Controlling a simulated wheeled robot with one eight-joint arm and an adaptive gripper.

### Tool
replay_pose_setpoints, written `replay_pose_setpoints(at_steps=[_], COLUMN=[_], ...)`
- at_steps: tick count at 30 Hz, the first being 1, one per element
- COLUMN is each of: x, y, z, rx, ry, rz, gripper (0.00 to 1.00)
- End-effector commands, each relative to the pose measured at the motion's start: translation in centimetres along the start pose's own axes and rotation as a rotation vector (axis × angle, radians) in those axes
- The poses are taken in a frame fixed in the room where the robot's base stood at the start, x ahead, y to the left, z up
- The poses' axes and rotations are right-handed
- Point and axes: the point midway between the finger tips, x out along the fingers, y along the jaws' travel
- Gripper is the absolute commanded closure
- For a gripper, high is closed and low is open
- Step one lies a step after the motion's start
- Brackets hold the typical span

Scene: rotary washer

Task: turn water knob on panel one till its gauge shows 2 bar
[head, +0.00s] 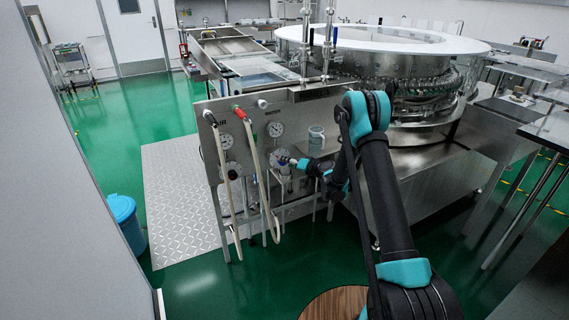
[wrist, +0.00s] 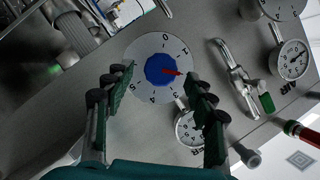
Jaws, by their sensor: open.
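The water knob (wrist: 158,70) is a blue disc with a red pointer on a white numbered dial (wrist: 138,52). The dial also shows in the head view (head: 281,157) on the steel panel (head: 240,112). My gripper (wrist: 158,84) is open, its fingers on either side of the knob in the picture; contact cannot be told. In the head view my gripper (head: 297,162) is at the dial. A round gauge (wrist: 186,127) is partly behind a finger; its reading is unclear.
Another gauge (wrist: 291,60) and a green-handled valve (wrist: 265,101) are at the right of the wrist view. Hoses with a red-handled one (head: 240,114) hang in front of the panel. The big rotary washer (head: 430,100) stands behind. Green floor is open at left.

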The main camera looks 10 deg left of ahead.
Motion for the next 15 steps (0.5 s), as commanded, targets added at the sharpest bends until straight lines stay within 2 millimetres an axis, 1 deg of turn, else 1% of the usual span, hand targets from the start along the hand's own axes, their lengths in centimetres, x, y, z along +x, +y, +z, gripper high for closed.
replay_pose_setpoints(at_steps=[1, 3, 9, 12, 15], x=[-1.2, -2.7, -6.5, -7.8, -8.6], y=[0.1, 0.1, 0.1, 0.1, 0.1], z=[-0.1, -0.1, -0.1, -0.1, 0.0], rx=[0.001, 0.001, 0.002, 0.001, 0.000], ry=[0.002, 0.002, 0.002, 0.002, 0.001], rz=[0.002, 0.003, 0.002, 0.002, 0.001], gripper=[0.44, 0.44, 0.44, 0.44, 0.44])
